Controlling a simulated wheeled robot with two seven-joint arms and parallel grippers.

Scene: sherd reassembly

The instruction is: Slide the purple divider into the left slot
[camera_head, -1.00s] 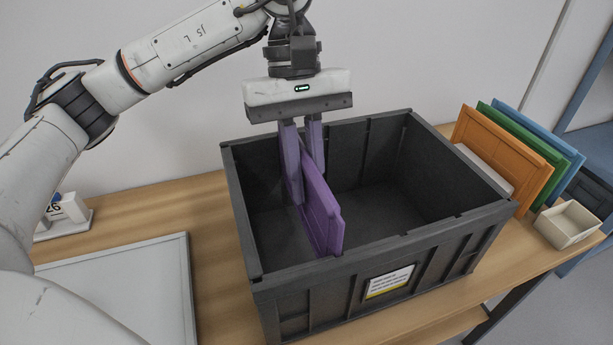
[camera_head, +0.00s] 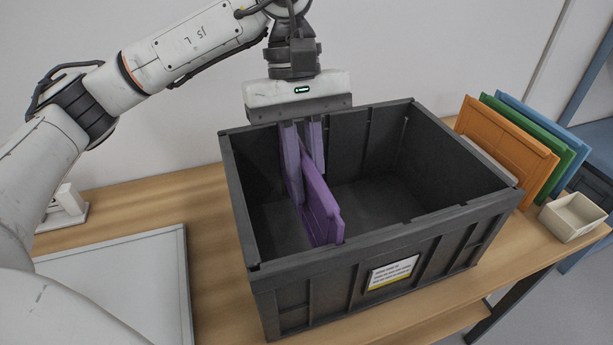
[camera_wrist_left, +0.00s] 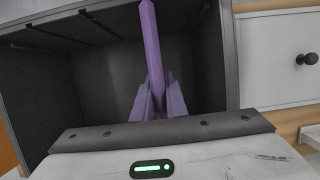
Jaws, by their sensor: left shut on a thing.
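The purple divider (camera_head: 319,207) stands upright inside the dark grey crate (camera_head: 375,262), left of its middle, running from back to front. Its near end is close to the crate's front wall, with its top about level with the rim there. My left gripper (camera_head: 303,150) is shut on the divider's top edge, with its fingers down inside the crate. In the left wrist view the divider (camera_wrist_left: 152,50) stands between the two fingers (camera_wrist_left: 158,98). Its bottom edge and the left slot are hidden or too dark to make out. My right gripper is not in view.
Orange (camera_head: 503,150), green (camera_head: 540,140) and blue (camera_head: 560,125) panels lean in a row right of the crate. A small beige box (camera_head: 572,217) sits near the table's right end. A grey-white board (camera_head: 115,285) lies left of the crate.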

